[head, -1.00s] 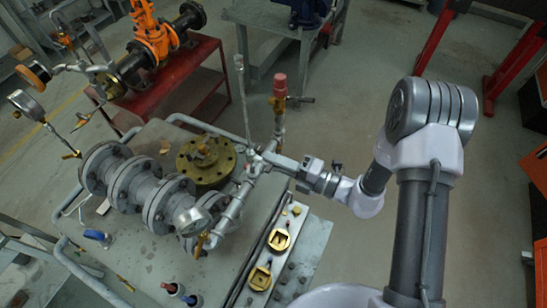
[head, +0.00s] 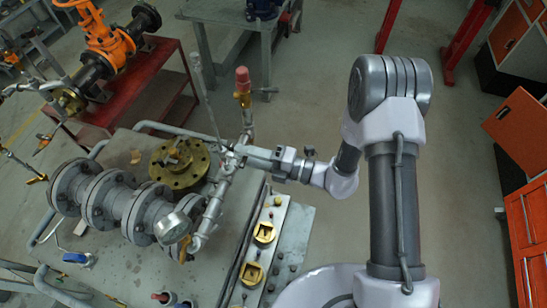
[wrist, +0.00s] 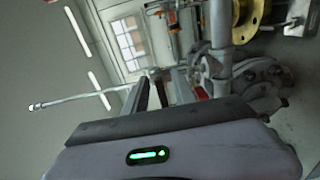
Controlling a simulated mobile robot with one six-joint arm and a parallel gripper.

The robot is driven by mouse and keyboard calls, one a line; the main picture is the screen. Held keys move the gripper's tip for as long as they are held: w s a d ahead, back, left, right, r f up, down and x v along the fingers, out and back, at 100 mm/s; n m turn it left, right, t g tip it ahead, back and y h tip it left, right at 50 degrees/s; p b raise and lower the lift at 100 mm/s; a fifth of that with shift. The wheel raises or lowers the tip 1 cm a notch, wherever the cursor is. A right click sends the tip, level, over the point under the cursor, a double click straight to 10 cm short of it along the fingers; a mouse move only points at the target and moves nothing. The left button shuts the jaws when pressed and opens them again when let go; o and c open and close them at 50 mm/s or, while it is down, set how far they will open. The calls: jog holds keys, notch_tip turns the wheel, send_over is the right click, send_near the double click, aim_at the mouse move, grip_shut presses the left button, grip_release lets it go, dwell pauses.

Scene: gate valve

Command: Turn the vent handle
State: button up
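The vent handle looks to be the long thin grey lever (head: 207,100) that rises from the pipe junction (head: 232,152) in the head view. In the wrist view the lever (wrist: 75,99) runs out to the left and ends in a small knob. My gripper (head: 246,152) reaches in from the right and is at the junction, close to the lever's lower end. In the wrist view its two fingers (wrist: 164,78) stand apart, with the lever's inner end at their tips. I cannot tell whether they touch it.
A red-capped fitting (head: 242,82) stands upright just behind my gripper. A pressure gauge (head: 172,228), grey flanged pipe (head: 104,204) and brass flange (head: 180,163) lie to the left. An orange valve (head: 105,38) sits on a red stand behind. Open floor lies behind the bench.

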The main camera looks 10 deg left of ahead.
jog(key=s+d, duration=0.1)
jog(key=d, duration=1.6)
jog(key=shift+s+d, duration=0.15)
jog(key=shift+s, duration=0.1)
